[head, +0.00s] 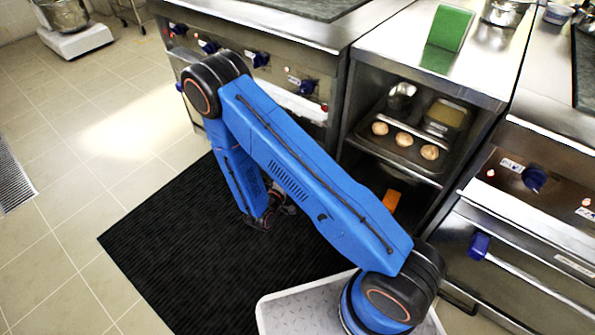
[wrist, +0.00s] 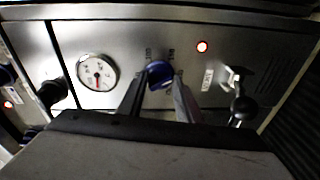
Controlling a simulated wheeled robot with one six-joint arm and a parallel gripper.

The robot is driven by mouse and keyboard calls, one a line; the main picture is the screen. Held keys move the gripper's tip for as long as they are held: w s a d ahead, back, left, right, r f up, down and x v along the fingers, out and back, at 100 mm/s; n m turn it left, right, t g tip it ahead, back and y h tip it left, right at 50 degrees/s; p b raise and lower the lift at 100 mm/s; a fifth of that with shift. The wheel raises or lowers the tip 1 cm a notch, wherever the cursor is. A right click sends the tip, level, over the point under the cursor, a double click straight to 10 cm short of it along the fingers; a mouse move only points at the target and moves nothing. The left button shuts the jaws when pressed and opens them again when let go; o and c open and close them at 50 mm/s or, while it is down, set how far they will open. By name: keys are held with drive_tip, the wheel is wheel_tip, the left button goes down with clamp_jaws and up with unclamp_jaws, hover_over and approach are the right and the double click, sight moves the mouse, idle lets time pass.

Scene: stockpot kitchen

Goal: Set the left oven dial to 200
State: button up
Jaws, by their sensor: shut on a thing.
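In the wrist view a round blue dial (wrist: 160,72) sits on a steel oven panel. My gripper (wrist: 160,88) has one finger on each side of the dial and is shut on it. Small printed marks stand around the dial on the far side, too small to read surely, so I cannot tell its setting. In the head view my bent blue arm reaches down over the black mat, and its links hide the fingers and the held dial.
In the wrist view a round gauge (wrist: 98,72) is left of the dial, a red lamp (wrist: 202,46) is to its right, and a black-knobbed lever (wrist: 243,105) is farther right. In the head view a shelf tray (head: 389,151) holds eggs. The black mat (head: 170,240) has free room.

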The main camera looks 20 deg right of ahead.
drive_tip(key=m, duration=0.4)
drive_tip(key=shift+f+m, duration=0.15)
drive_tip(key=shift+m, duration=0.25)
drive_tip(key=shift+s+m, duration=0.1)
drive_tip(key=shift+m, duration=0.2)
drive_tip(key=o, duration=1)
drive_tip(key=shift+o, duration=0.2)
drive_tip(key=f+v, duration=0.1)
drive_tip(key=v, duration=1.6)
drive_tip(key=shift+s, duration=0.2)
drive_tip(key=shift+a, duration=0.1)
drive_tip(key=shift+r, duration=0.1)
